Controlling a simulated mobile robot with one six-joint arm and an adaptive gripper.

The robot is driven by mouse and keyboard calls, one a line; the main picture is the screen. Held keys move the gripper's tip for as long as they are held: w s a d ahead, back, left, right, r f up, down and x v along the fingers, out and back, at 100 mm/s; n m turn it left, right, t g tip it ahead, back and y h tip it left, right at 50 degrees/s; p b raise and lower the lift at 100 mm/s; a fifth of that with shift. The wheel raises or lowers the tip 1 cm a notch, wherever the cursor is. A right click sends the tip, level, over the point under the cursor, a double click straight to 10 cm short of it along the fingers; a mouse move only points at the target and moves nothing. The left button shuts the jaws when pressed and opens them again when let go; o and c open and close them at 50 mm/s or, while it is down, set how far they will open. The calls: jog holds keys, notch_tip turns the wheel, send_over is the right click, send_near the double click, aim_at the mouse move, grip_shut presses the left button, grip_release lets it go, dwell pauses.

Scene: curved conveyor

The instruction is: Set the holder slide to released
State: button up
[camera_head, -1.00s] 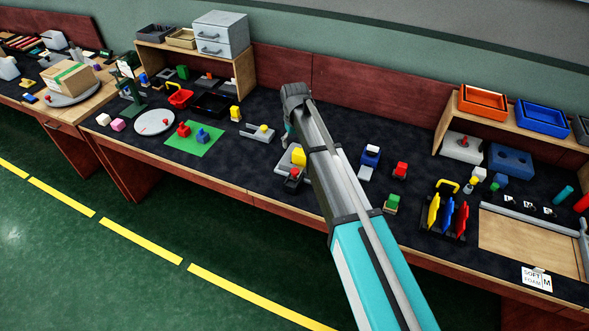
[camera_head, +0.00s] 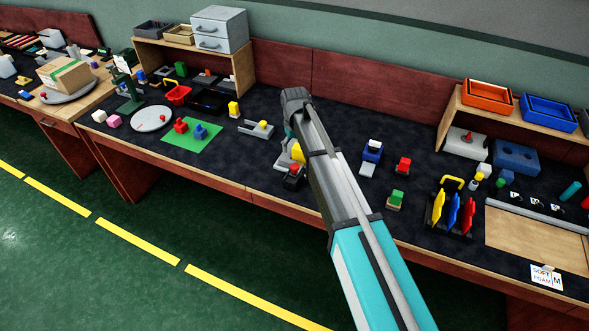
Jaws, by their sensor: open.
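A small grey fixture (camera_head: 283,160) stands near the front of the dark bench top, with a yellow block (camera_head: 298,153) and a dark piece with a red part (camera_head: 294,171) on it. It may be the holder with the slide; my arm covers its right side, and I cannot read the slide's position. My gripper (camera_head: 289,133) points down just behind and above this fixture, mostly hidden by my wrist. It is open, with nothing visible in it. I cannot tell whether it touches the fixture. Another grey fixture with a yellow knob (camera_head: 263,124) lies to its left.
A green mat (camera_head: 190,147) with red and blue pieces and a white disc (camera_head: 151,119) lie left. A rack of coloured plates (camera_head: 451,212) stands further right.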

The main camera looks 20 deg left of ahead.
aim_at(295, 166)
jog(key=shift+f+b, duration=4.25)
jog(key=shift+f, duration=0.3)
